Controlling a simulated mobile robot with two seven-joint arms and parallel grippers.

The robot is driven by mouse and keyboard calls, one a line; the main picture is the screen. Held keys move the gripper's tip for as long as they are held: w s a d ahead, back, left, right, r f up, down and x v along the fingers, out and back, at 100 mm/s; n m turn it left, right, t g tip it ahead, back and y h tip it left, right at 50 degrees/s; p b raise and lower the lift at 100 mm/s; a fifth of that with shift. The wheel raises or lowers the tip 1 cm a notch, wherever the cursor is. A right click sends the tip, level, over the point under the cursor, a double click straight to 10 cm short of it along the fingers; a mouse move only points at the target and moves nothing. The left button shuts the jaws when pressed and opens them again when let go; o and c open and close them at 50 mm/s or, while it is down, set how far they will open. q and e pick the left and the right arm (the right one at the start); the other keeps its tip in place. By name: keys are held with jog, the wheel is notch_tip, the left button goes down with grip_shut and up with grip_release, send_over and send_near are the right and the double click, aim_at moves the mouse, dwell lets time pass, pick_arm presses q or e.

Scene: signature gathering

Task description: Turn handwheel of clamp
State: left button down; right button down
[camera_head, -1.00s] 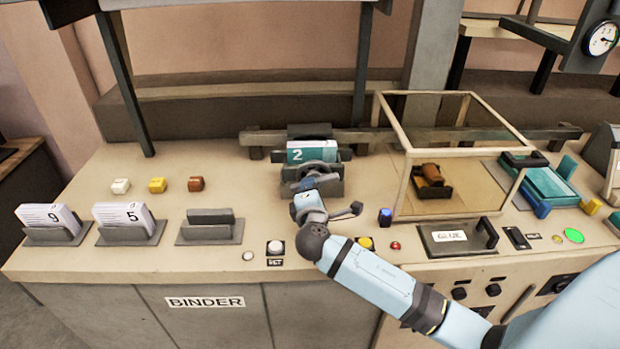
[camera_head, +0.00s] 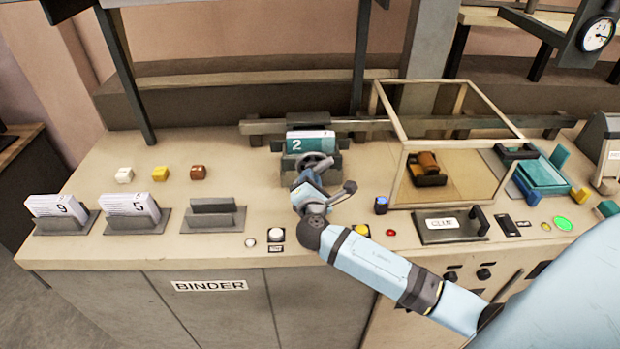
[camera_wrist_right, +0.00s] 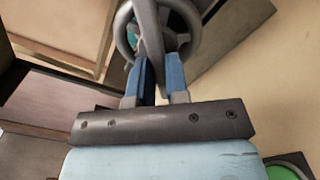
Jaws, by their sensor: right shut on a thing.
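The clamp (camera_head: 326,166) stands in the middle of the bench and holds a card block marked 2 (camera_head: 311,143). Its grey handwheel (camera_head: 315,162) faces the front and fills the top of the right wrist view (camera_wrist_right: 190,50). My right gripper (camera_head: 309,181) is at the handwheel. In the right wrist view its two blue fingers (camera_wrist_right: 160,80) are shut on part of the handwheel, at a grey bar or spoke. The exact contact is partly hidden by the fingers. My left gripper is not in view.
A glass-sided case (camera_head: 462,192) with a brown object stands to the right. A panel marked GLUE (camera_head: 432,238) and several buttons line the front edge. Card holders marked 9 (camera_head: 66,226) and 5 (camera_head: 137,224) stand at left, beside an empty holder (camera_head: 207,221).

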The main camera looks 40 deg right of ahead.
jog(key=shift+f, duration=0.1)
jog(key=c, duration=1.1)
grip_release()
pick_arm(q)
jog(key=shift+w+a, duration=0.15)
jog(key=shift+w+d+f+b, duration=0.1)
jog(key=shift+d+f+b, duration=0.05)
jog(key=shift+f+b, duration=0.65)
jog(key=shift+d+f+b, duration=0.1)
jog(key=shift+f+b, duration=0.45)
jog(key=shift+b, duration=0.4)
pick_arm(e)
jog(key=shift+v, duration=6.95)
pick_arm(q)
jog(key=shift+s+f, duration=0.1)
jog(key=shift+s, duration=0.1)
pick_arm(e)
jog(key=shift+d, duration=0.1)
